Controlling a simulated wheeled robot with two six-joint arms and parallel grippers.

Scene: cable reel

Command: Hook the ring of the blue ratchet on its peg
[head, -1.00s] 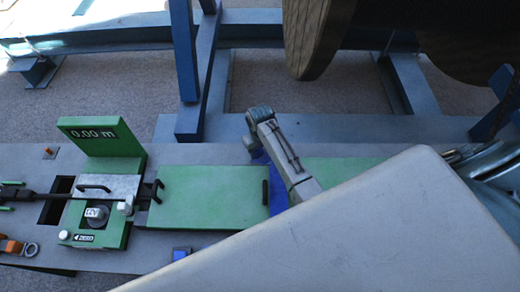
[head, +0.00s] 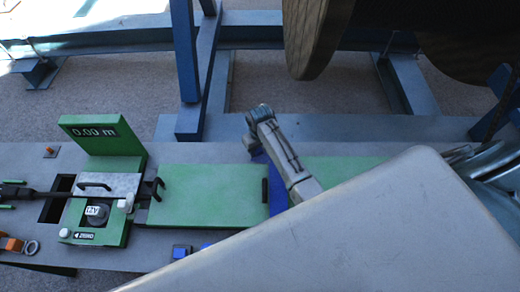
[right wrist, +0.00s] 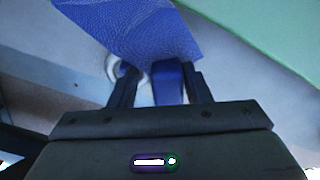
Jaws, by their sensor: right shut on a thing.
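My right gripper (right wrist: 158,80) is shut on a blue part of the blue ratchet (right wrist: 170,84) in the right wrist view. A blurred pale ring (right wrist: 118,70) shows beside the left finger, partly hidden. I cannot tell whether it touches a peg. A wide blue textured piece (right wrist: 130,25) hangs across the fingertips. In the head view the right gripper is hidden behind the large grey arm. Small blue pieces (head: 181,251) show at the arm's left edge; I cannot tell whether they are the peg or ratchet. My left gripper is not in view.
An orange ratchet (head: 12,244) with a ring (head: 31,248) lies at the bench's left. A green meter (head: 100,134) reading 0.00 m stands behind a cable clamp. A green panel (head: 210,195) lies mid-bench. A wooden reel (head: 310,40) hangs behind, on blue frames (head: 188,60).

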